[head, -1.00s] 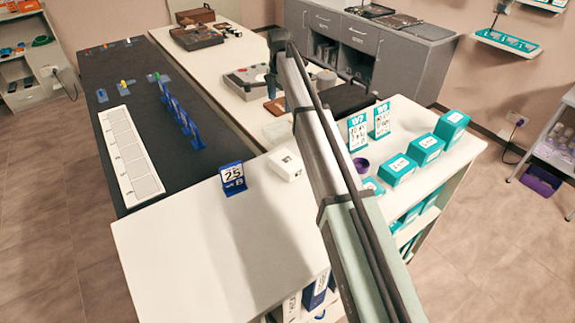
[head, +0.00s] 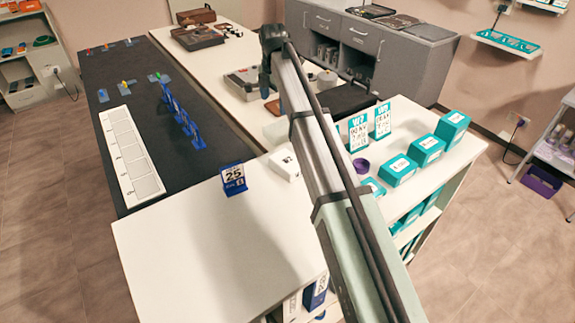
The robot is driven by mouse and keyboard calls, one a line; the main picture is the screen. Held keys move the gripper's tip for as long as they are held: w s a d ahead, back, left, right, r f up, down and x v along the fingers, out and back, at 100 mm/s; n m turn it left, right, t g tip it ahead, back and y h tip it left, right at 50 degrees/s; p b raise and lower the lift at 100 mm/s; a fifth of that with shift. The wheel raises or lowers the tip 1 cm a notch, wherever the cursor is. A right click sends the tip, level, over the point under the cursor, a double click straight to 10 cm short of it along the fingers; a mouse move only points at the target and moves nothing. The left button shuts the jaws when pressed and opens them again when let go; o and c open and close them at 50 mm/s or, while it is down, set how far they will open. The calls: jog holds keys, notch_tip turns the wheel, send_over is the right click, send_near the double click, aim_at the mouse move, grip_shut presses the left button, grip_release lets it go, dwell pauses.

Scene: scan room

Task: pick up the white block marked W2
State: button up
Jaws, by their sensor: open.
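A white block (head: 284,165) with a small dark marking on top sits at the back edge of the near white counter (head: 190,245), just left of my arm. Its marking is too small to read, so I cannot tell whether it says W2. My gripper (head: 265,88) is the small dark end of my arm, above the far white bench and well beyond the block. Its fingers are hard to make out. It is apart from the block, and nothing is seen held in it.
A blue stand marked 25 (head: 233,179) is left of the block. Right of my arm are teal-and-white cards (head: 382,120), a purple cup (head: 361,166) and several teal boxes (head: 426,149). The near counter's front is clear.

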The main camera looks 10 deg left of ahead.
jog(key=s+d+m, duration=0.2)
jog(key=s+d, duration=0.2)
jog(key=s, duration=0.7)
jog(key=m, duration=0.7)
send_over(287, 160)
jog(key=shift+w+a+f, duration=0.1)
jog(key=shift+w+f, duration=0.2)
jog(key=shift+f, duration=0.15)
jog(key=m, duration=0.3)
jog(key=shift+s+m+g, duration=0.2)
jog(key=shift+m+g, duration=0.1)
jog(key=m, duration=0.4)
jog(key=shift+s+d+f, duration=0.1)
jog(key=shift+s+d, duration=0.05)
jog(key=shift+d, duration=0.05)
jog(key=shift+f, duration=3.7)
jog(key=shift+c, duration=0.2)
jog(key=c, duration=1.2)
jog(key=shift+o, duration=0.2)
jog(key=shift+r, duration=0.15)
